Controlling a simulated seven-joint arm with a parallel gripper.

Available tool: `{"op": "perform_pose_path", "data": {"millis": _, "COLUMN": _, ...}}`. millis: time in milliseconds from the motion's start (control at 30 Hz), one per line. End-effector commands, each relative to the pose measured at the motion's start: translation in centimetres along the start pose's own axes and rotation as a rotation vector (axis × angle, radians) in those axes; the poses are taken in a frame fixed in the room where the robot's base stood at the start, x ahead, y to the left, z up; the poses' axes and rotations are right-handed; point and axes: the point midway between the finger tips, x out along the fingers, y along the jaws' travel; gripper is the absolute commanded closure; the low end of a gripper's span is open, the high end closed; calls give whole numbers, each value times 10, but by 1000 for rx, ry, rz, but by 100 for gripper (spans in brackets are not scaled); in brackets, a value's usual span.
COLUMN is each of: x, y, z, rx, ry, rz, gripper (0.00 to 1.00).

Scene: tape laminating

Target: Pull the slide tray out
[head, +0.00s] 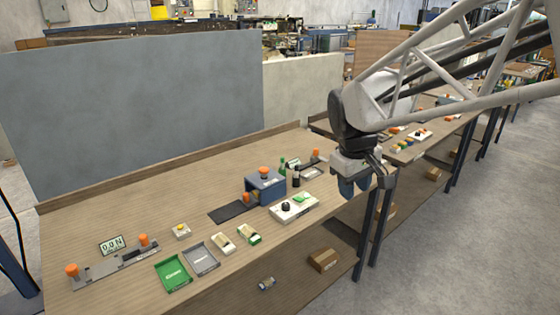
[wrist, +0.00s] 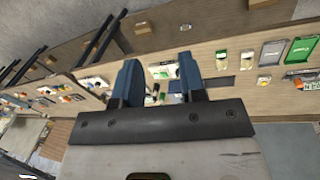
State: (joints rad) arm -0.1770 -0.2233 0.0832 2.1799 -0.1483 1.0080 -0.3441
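A blue-grey box (head: 266,187) with an orange knob on top stands on the wooden table in the head view. A dark flat plate (head: 228,212) with an orange knob (head: 246,197) at its box end sticks out from the box's left side; it looks like the slide tray. My gripper (head: 355,190) hangs to the right of the box, near the table's front edge, clear of the box and tray. In the wrist view its two blue fingers (wrist: 159,78) are apart with nothing gripped. There the fingers partly hide the box.
A white panel (head: 293,207) with a black knob lies in front of the box. Green (head: 172,275) and grey (head: 201,259) trays lie near the front left. Two bottles (head: 296,176) stand right of the box. A gauge strip (head: 110,264) lies far left. The table between is mostly clear.

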Motion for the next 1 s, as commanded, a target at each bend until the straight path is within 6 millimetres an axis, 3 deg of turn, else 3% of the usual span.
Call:
{"op": "perform_pose_path", "data": {"millis": 567, "x": 31, "y": -1, "z": -146, "rx": -350, "ry": -80, "rz": 25, "gripper": 62}}
{"op": "perform_pose_path", "data": {"millis": 1000, "x": 72, "y": -24, "z": -255, "rx": -614, "ry": -142, "rz": 43, "gripper": 62}}
